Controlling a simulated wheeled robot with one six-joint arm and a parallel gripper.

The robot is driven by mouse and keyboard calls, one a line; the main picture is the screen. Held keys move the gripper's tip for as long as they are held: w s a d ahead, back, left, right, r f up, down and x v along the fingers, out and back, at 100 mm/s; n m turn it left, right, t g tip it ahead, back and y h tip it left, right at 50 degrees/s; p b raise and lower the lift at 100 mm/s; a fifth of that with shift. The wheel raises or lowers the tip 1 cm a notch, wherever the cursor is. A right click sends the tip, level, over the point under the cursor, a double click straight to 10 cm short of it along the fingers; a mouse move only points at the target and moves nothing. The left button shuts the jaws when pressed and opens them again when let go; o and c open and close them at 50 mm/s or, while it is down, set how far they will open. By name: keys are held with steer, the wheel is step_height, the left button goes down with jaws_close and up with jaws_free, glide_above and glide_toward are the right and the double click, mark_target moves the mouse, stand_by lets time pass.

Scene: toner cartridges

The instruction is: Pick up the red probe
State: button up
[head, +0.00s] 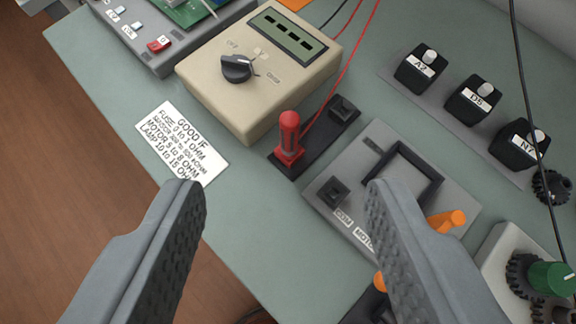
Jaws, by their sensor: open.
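The red probe (289,138) stands upright in a black holder (324,134) on the grey-green bench, just right of the beige meter's front corner. A red lead runs from the probe up past the meter. The holder's other socket, at its upper right end, looks empty. My gripper (287,205) is open and empty, its two grey fingers wide apart at left and right. The probe shows beyond the fingertips, between their lines. The beige meter (258,70) has a black dial and a dark-segmented display.
A grey motor fixture (335,235) with a black frame and orange parts lies right of the probe. Several labelled black blocks (472,100) stand on a strip at right. A printed card (182,143) lies left. A black cable hangs at right.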

mark_target(282, 124)
steer(key=w+f+g, duration=0.4)
steer(key=w+g, duration=0.6)
steer(key=w, duration=0.2)
steer(key=f, duration=1.2)
steer(key=shift+w+a, duration=0.2)
steer(key=shift+a, duration=0.05)
steer(key=f, duration=0.4)
steer(key=shift+w+d, duration=0.35)
steer(key=shift+d, duration=0.05)
steer(key=shift+f, duration=0.6)
steer(key=c, duration=1.1)
